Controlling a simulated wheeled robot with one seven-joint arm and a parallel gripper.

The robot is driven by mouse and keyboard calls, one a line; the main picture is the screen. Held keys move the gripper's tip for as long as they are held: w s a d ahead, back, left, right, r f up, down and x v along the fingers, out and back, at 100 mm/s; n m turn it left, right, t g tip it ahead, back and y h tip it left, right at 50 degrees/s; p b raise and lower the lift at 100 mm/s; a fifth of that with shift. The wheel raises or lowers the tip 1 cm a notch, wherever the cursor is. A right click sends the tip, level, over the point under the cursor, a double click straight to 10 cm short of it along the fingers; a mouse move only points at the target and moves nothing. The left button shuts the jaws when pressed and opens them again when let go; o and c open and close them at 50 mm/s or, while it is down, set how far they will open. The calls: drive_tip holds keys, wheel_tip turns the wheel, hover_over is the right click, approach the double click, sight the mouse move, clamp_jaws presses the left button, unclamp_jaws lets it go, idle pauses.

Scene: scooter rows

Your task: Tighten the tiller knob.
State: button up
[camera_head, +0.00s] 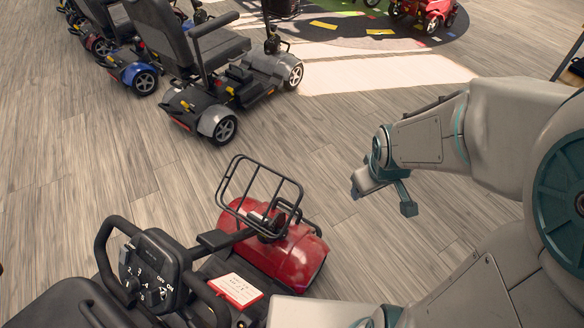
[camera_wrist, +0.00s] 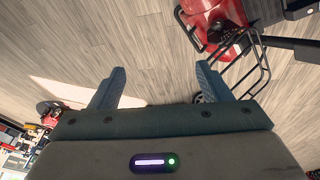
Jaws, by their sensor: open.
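A red scooter (camera_head: 287,255) stands at the lower middle of the head view, with a black wire basket (camera_head: 258,190) at its front. Its tiller (camera_head: 222,238) leans back towards a black control console (camera_head: 150,268) with loop handles. The tiller knob cannot be picked out clearly; the dark parts at the tiller's foot are partly hidden by the basket. My gripper (camera_head: 385,198) is open and empty, to the right of the basket and apart from it. In the wrist view, my gripper (camera_wrist: 160,72) has spread fingers, with the red scooter (camera_wrist: 215,12) and basket (camera_wrist: 235,60) at upper right.
A grey scooter (camera_head: 272,68) and a blue one (camera_head: 135,72) stand at the back left. Another red scooter (camera_head: 422,12) stands on a dark mat (camera_head: 350,35) at the back. The wood floor between the grey scooter and my gripper is clear.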

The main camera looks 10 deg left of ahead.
drive_tip(key=w+a+f+n+t+y+b, duration=0.1)
drive_tip(key=w+a+f+n+y+b, duration=0.3)
drive_tip(key=f+b, duration=0.8)
drive_tip(key=a+f+n+y+b, duration=0.1)
drive_tip(key=a+f+b, duration=0.5)
drive_tip(key=f, duration=1.1)
drive_tip(key=w+a+f+n+t+y+b, duration=0.1)
drive_tip(key=w+a+f+n+y+b, duration=0.15)
drive_tip(key=a+f+b, duration=0.85)
drive_tip(key=shift+n, duration=0.25)
drive_tip(key=w+f+b, duration=0.1)
drive_tip(key=w+f, duration=0.1)
drive_tip(key=f, duration=0.2)
drive_tip(key=w+f+b, duration=0.1)
drive_tip(key=f, duration=0.3)
drive_tip(key=w+a+f+b, duration=0.1)
drive_tip(key=w+f, duration=0.1)
drive_tip(key=f, duration=0.2)
drive_tip(key=shift+w+a+f, duration=0.1)
drive_tip(key=shift+w+f, duration=0.15)
drive_tip(key=shift+w, duration=0.05)
drive_tip(key=c, duration=1)
